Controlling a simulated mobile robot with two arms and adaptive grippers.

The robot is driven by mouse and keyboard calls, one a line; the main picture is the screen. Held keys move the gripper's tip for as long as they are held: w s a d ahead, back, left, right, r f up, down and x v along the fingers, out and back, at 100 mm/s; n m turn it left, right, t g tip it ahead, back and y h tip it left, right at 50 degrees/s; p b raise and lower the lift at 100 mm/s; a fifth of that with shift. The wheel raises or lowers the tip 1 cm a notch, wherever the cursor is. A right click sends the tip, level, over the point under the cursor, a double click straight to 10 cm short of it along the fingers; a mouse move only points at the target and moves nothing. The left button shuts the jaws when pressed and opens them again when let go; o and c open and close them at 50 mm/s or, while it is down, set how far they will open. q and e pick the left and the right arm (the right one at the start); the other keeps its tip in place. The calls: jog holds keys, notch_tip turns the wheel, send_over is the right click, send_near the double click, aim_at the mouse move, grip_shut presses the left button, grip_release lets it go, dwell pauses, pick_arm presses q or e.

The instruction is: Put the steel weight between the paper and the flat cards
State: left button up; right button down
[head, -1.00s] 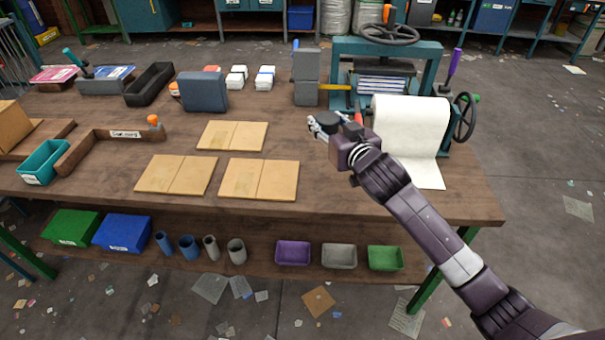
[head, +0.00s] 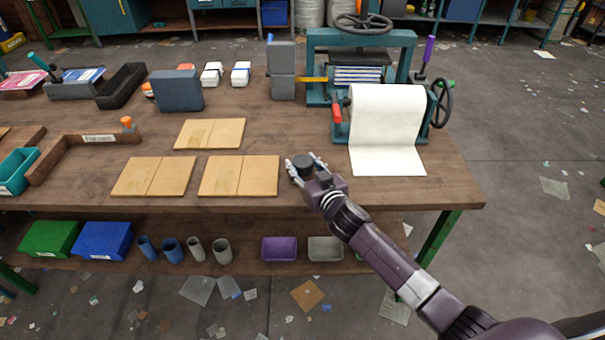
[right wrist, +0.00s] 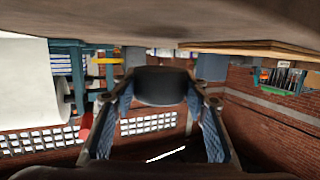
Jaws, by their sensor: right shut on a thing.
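The steel weight, a short dark cylinder (head: 303,164), is in my right gripper (head: 305,168). In the right wrist view the weight (right wrist: 162,86) sits between the two fingers, which touch it on both sides. The white paper (head: 388,130) hangs from the press and lies on the table to the right of the gripper. The flat cards (head: 239,174) are tan folded sheets, with the nearest one just left of the gripper. The weight is in the gap between them; a narrow gap to the tabletop seems to show. My left gripper is not in view.
The teal press (head: 361,45) with its handwheel stands behind the paper. The wooden table (head: 285,130) is bare around the gap. Bins and cups fill the lower shelf.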

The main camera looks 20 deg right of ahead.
aim_at(302, 173)
notch_tip(302, 173, down, 3)
jog(key=shift+r, duration=0.2)
jog(key=shift+f, duration=0.2)
pick_arm(q)
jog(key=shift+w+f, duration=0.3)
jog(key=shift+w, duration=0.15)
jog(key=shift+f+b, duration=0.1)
jog(key=shift+b, duration=0.25)
pick_arm(e)
jog(key=shift+f, duration=0.1)
jog(key=c, duration=1.6)
grip_release()
jog(key=shift+f, duration=0.25)
jog(key=o, duration=0.5)
jog(key=shift+s+r, duration=0.1)
jog(key=shift+c, duration=0.2)
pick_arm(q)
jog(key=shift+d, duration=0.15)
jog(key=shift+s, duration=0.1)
